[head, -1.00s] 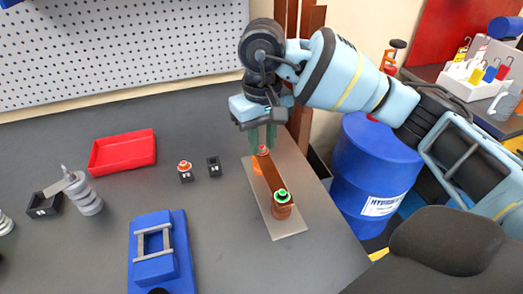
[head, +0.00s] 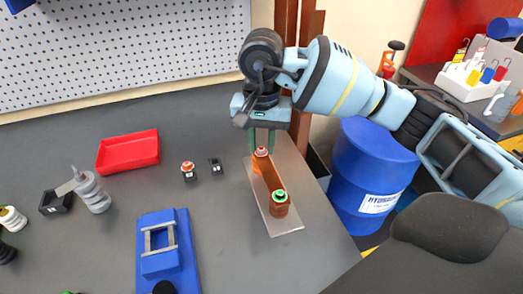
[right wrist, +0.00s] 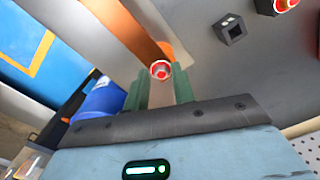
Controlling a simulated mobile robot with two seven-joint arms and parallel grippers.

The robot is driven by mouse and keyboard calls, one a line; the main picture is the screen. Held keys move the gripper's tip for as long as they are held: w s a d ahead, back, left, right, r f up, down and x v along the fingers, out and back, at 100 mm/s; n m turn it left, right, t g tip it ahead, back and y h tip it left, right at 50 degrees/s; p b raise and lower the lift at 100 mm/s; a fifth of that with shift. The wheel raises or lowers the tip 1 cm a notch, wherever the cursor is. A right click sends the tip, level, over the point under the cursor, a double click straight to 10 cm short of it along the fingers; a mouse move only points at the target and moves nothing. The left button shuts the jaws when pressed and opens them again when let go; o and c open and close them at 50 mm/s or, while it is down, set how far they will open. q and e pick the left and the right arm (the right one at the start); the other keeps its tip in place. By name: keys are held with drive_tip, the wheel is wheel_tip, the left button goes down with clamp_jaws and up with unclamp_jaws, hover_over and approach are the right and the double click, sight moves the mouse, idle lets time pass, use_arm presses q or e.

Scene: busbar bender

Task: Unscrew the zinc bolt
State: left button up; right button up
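A copper busbar (head: 267,174) lies on a grey metal plate (head: 289,222) at the right of the bench. At its far end is a silvery bolt with a red ring (head: 261,151), also in the right wrist view (right wrist: 160,70). At its near end is a bolt with a green ring (head: 280,196). My right gripper (head: 262,148) points down over the red-ringed bolt. In the right wrist view its green fingers (right wrist: 159,84) are apart, with the bolt head showing between their tips; I cannot tell if they touch it. My left gripper is out of view.
A red tray (head: 128,152), an orange-ringed bolt (head: 188,169) in a black block, an empty black block (head: 216,167) and a blue fixture (head: 170,255) stand left of the plate. A blue drum (head: 370,180) stands beyond the bench's right edge.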

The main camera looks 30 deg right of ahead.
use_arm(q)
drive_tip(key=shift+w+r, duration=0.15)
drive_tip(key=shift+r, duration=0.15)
use_arm(e)
drive_tip(key=shift+m, duration=0.7)
drive_tip(key=m+p, duration=0.1)
drive_tip(key=m, duration=0.2)
drive_tip(key=shift+r+p, duration=0.2)
drive_tip(key=shift+p, duration=0.2)
drive_tip(key=shift+a+m+p, duration=0.1)
drive_tip(key=shift+m+p, duration=0.3)
drive_tip(key=shift+m, duration=0.6)
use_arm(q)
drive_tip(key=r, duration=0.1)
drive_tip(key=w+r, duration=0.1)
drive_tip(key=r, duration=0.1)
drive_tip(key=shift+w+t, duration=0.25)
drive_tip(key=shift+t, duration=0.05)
use_arm(e)
drive_tip(key=shift+f+m, duration=0.25)
drive_tip(key=shift+m, duration=0.15)
